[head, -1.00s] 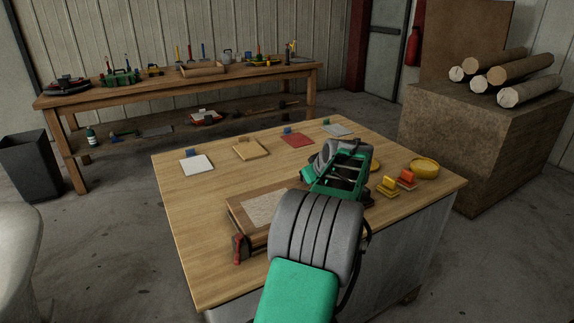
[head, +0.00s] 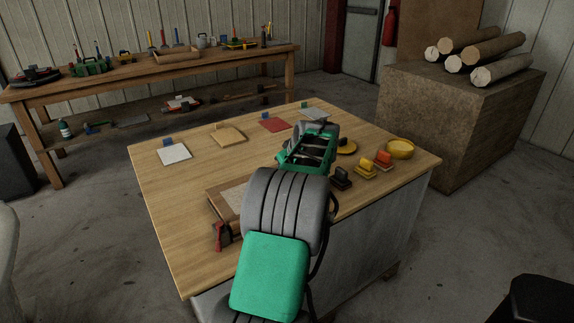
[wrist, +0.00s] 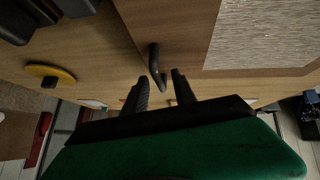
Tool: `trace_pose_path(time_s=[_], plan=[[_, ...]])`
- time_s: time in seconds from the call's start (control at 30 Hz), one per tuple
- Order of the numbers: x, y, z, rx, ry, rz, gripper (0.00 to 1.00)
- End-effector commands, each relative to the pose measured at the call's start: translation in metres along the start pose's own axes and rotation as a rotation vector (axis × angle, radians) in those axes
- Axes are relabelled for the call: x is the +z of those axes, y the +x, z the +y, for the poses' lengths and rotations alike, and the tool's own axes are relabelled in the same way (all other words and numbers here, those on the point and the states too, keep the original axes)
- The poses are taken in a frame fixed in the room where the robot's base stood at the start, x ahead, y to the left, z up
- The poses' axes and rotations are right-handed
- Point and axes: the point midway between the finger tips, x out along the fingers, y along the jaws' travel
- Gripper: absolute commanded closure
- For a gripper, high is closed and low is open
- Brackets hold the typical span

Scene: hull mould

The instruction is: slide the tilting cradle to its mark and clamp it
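The cradle (head: 226,197) is a flat wooden board with a pale woven patch, on the near left of the table in the head view; my arm hides its right part. A red-handled clamp (head: 219,236) stands at its near left corner. In the wrist view the board with its pale patch (wrist: 265,38) fills the upper right, and a dark bent handle (wrist: 155,62) stands by its edge. My gripper (wrist: 160,86) is open, its two dark fingers apart on either side of the handle's lower end. I cannot tell whether they touch it. The mark is not clearly visible.
The table (head: 165,230) also holds a black block (head: 341,181), yellow (head: 366,169) and orange (head: 383,160) handled blocks, a yellow disc (head: 347,147) and a yellow bowl (head: 400,149) at right. Coloured sheets lie along the back. The table's left side is clear.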

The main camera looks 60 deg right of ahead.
Motion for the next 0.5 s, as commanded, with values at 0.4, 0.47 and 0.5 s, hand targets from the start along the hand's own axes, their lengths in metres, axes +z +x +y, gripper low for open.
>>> trace_pose_path(time_s=[0.4,0.47,0.5], plan=[[-0.002,-0.032,0.002,0.005,0.0,0.003,0.68],[-0.002,-0.045,0.001,0.003,-0.001,0.003,0.68],[-0.002,-0.053,0.001,0.004,0.0,0.002,0.68]])
